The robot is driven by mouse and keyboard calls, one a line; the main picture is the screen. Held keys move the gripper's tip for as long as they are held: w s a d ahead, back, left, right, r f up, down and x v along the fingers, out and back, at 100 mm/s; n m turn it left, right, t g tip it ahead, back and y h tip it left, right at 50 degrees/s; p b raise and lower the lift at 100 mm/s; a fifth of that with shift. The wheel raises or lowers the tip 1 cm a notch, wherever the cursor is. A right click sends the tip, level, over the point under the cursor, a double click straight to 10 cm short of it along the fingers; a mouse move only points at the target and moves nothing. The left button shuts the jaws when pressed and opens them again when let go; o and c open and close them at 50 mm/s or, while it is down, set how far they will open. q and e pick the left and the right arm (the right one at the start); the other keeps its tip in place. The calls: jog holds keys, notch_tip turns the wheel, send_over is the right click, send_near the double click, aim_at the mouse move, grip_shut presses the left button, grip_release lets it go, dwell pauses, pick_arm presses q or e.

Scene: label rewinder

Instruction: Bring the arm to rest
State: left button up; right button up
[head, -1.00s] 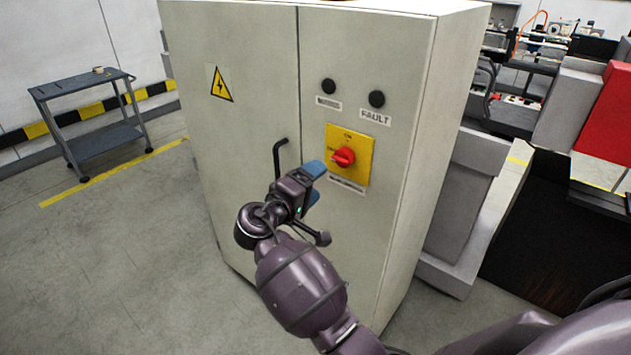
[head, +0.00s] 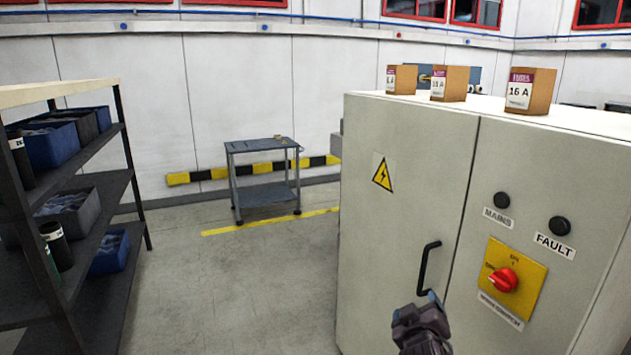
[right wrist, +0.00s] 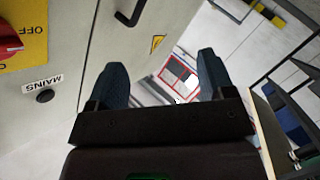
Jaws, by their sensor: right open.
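My right gripper (head: 428,306) is low in the head view, in front of the grey electrical cabinet (head: 405,150), below its black door handle (head: 428,265). In the right wrist view its two blue fingers (right wrist: 158,85) stand apart with nothing between them. The cabinet door handle (right wrist: 130,12) shows beyond them in that view. The red rotary switch (head: 503,280) on its yellow plate is to the right of the gripper and apart from it. My left gripper is not in view.
Fuse boxes (head: 530,92) stand on the cabinet top. A shelf rack (head: 95,205) with bins is at the left. A grey trolley (head: 262,148) stands by the back wall. The floor between rack and cabinet is clear.

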jog(key=s+d+f+m+g+y, duration=0.1)
jog(key=s+d+f+m+y, duration=0.1)
jog(key=s+f, duration=0.8)
jog(key=s+d+f+m+g+y, duration=0.1)
jog(key=s+d+f, duration=0.3)
jog(key=s+f, duration=0.7)
jog(key=s+m+g, duration=0.1)
jog(key=s, duration=0.7)
jog(key=shift+d+g+y, duration=0.15)
jog(key=shift+g+y, duration=0.15)
jog(key=shift+y, duration=0.1)
jog(key=shift+s+f, duration=0.1)
